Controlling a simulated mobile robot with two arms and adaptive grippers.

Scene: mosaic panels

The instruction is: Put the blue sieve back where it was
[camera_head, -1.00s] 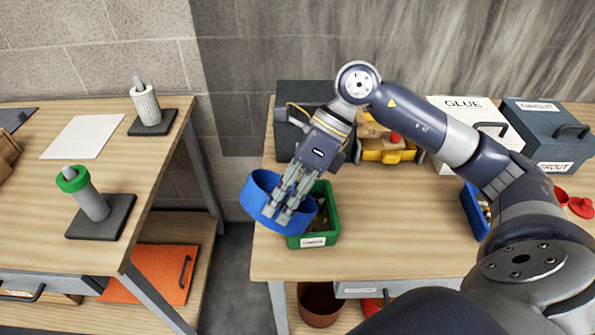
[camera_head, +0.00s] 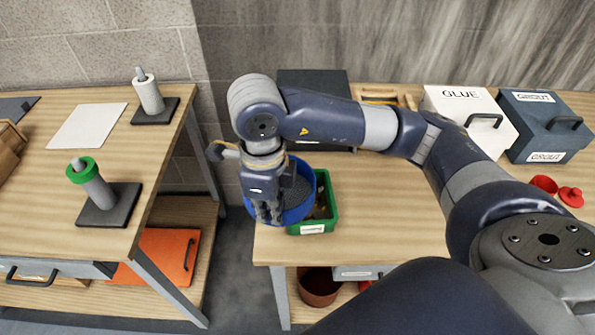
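The blue sieve (camera_head: 297,207) is a round, blue-walled ring with a grey mesh inside. It is at the left end of the right-hand table, overlapping the green bin (camera_head: 331,204) in the picture. My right gripper (camera_head: 268,217) points down at the sieve's near-left side, its fingers closed on the rim. The fingers and wrist hide part of the wall and mesh. I cannot tell how high the sieve is above the table. My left gripper is not in view.
A dark box (camera_head: 315,82), a white GLUE box (camera_head: 470,118) and a dark GROUT box (camera_head: 545,125) stand at the back. Red pieces (camera_head: 570,197) lie at right. The left table (camera_head: 50,195) holds two upright stands, beyond a floor gap. My arm hides much of the right table.

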